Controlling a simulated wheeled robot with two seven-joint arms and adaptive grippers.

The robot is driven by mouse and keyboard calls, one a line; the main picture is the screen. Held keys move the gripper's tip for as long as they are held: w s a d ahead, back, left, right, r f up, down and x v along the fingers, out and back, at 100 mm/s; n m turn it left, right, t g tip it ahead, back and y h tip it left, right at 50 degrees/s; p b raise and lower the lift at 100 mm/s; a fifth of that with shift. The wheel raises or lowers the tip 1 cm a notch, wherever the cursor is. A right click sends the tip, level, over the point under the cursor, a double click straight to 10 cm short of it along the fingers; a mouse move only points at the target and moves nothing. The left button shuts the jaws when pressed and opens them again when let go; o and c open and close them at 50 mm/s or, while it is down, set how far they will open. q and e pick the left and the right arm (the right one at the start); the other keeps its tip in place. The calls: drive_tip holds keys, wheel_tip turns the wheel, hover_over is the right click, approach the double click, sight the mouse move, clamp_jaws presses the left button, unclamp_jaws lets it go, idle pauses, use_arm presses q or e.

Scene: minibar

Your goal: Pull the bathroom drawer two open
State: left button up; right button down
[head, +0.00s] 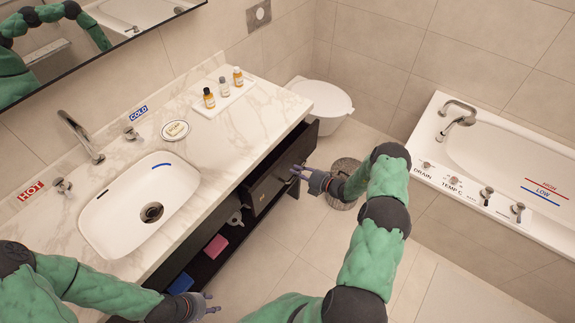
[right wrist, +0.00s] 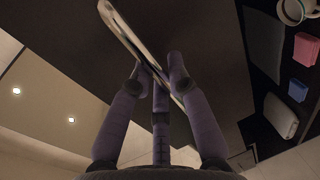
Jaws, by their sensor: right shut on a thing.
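The dark drawer (head: 268,190) is under the right end of the marble counter. Its front fills much of the right wrist view (right wrist: 200,50). Its metal bar handle (right wrist: 122,32) runs slantwise there. My right gripper (head: 297,174) is at the drawer front, shut on the handle, with fingers on both sides of the bar (right wrist: 158,80). A dark gap shows between counter and drawer front; how far the drawer stands out is hard to tell. My left gripper (head: 212,303) hangs low in front of the vanity, fingers apart and empty.
The counter (head: 235,135) holds a sink (head: 125,200), a soap dish (head: 175,130) and a tray of small bottles (head: 224,95). An open shelf below holds a pink item (head: 215,246) and a cup. A bin (head: 345,168), toilet (head: 322,102) and bathtub (head: 445,190) stand right.

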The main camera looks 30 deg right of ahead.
drive_tip(key=f+v, duration=0.2)
drive_tip(key=v, duration=1.1)
drive_tip(key=s+f+v, duration=0.1)
drive_tip(key=f+v, duration=0.2)
drive_tip(key=v, duration=0.9)
drive_tip(key=shift+s+d, duration=0.3)
drive_tip(key=shift+d, duration=0.05)
drive_tip(key=c, duration=1.2)
unclamp_jaws()
drive_tip(key=shift+o, duration=0.2)
drive_tip(key=shift+r, duration=0.1)
drive_tip(key=v, duration=1.2)
